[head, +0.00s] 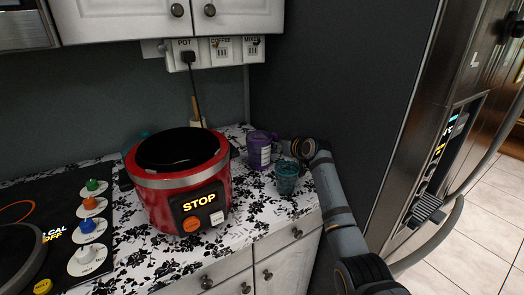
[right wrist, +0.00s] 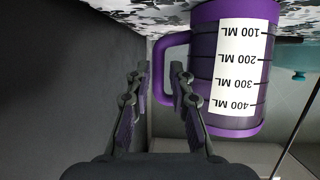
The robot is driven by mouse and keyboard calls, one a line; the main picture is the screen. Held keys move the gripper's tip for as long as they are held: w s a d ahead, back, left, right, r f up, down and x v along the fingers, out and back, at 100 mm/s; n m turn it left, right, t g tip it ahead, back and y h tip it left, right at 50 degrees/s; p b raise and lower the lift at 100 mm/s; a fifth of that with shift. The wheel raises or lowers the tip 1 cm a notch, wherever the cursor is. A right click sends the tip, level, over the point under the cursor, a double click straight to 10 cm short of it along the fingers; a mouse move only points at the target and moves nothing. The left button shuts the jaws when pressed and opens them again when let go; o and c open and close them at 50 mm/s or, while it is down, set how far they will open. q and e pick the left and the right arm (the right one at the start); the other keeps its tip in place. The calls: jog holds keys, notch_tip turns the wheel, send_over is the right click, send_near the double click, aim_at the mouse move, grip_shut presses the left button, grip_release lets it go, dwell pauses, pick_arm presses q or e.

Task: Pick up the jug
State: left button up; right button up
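The jug (head: 260,152) is purple and stands upright on the patterned counter, to the right of the red pot. In the right wrist view the jug (right wrist: 240,70) appears upside down, with a white label marked in ML and a purple handle (right wrist: 158,75). My right gripper (right wrist: 160,80) is open at the handle, with the handle's bar in line with the gap between its fingers and one finger on each side. I cannot tell whether a finger touches it. In the head view my right gripper (head: 283,149) reaches the jug's right side. My left gripper is not in view.
A teal cup (head: 286,178) stands close in front of the jug, near my right arm. The red pot (head: 180,180) with a STOP display is to the left. A dark panel (head: 330,90) rises at the right. A stove (head: 75,225) with coloured knobs is at far left.

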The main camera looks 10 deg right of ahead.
jog(key=shift+w+a+f, duration=0.2)
jog(key=shift+w+f, duration=0.05)
jog(key=shift+w, duration=0.25)
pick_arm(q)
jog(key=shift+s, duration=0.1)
pick_arm(e)
jog(key=shift+s, duration=0.1)
grip_shut()
jog(key=shift+r, duration=0.2)
